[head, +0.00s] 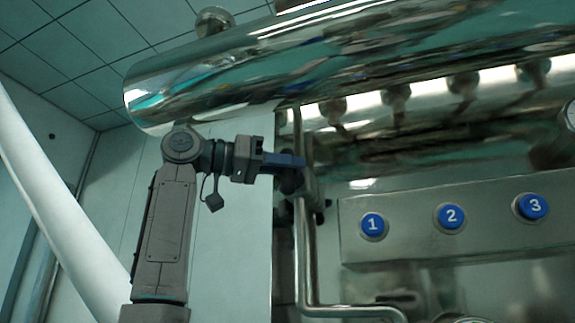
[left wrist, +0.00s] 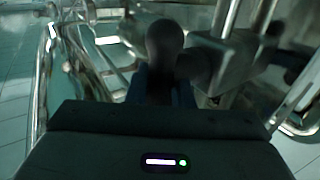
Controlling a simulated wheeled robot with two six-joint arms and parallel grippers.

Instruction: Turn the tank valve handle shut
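The tank valve handle is a dark, round-ended lever, seen in the left wrist view (left wrist: 164,42) at the top centre. In the head view the handle (head: 289,184) is a small dark shape beside the vertical steel pipe, partly hidden by my gripper. My left gripper (head: 291,161) reaches in from the left at handle height. In the left wrist view its two dark blue fingers (left wrist: 162,88) stand close on either side of the handle and look shut on it, though the picture is dark. My right gripper is in neither view.
A large shiny tank (head: 350,70) hangs above my left arm. A vertical steel pipe (head: 300,245) stands right by the gripper. A steel panel (head: 400,205) with blue buttons numbered 1, 2 and 3 is to the right. The wall side at the left is open.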

